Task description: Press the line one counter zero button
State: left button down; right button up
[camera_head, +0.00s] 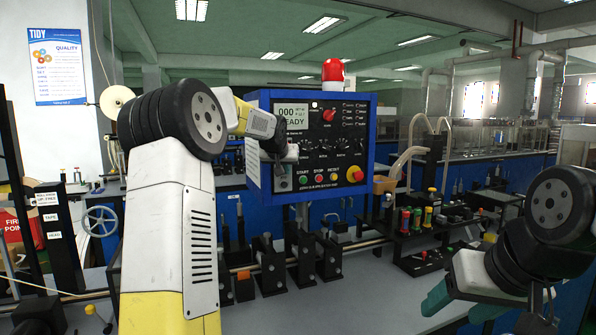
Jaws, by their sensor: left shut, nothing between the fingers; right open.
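The line one control box (371,133) is blue with a dark front panel. Its display (292,116) shows 000 and READY. A red knob (329,115), several black dials and a bottom row with a green start button (303,180), red stop button (319,179) and yellow reset button (333,177) are visible. I cannot read which control is counter zero. My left gripper (288,157) is shut and empty in front of the panel's left side, hiding part of it; contact cannot be told. My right gripper (541,305) is open and low at the right edge, partly cut off.
A red beacon (333,72) tops the box, and a red emergency knob (355,174) sits at its lower right. Black fixtures (270,265) line a rail below. A tool rack (412,220) stands to the right. A tape reel (116,102) hangs at left.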

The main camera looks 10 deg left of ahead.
dwell(0.4)
pick_arm(q)
jog(key=shift+s+d, duration=0.2)
jog(key=shift+s, duration=0.1)
jog(key=s+d, duration=0.3)
jog(key=s, duration=0.2)
jog(key=shift+d, duration=0.2)
dwell(0.4)
dwell(0.4)
jog(key=s+d+f+g+h, duration=0.1)
jog(key=s+d+f, duration=0.1)
jog(key=s, duration=1.1)
jog(key=s+d+f+m+g+h, duration=0.1)
jog(key=s+f, duration=0.4)
jog(key=s, duration=0.9)
jog(key=s+d+f+g, duration=0.2)
jog(key=s+d+f, duration=0.1)
jog(key=s, duration=1.1)
jog(key=shift+s+d+f+g+h, duration=0.2)
jog(key=shift+d+g+h, duration=0.1)
jog(key=shift+d+h, duration=0.1)
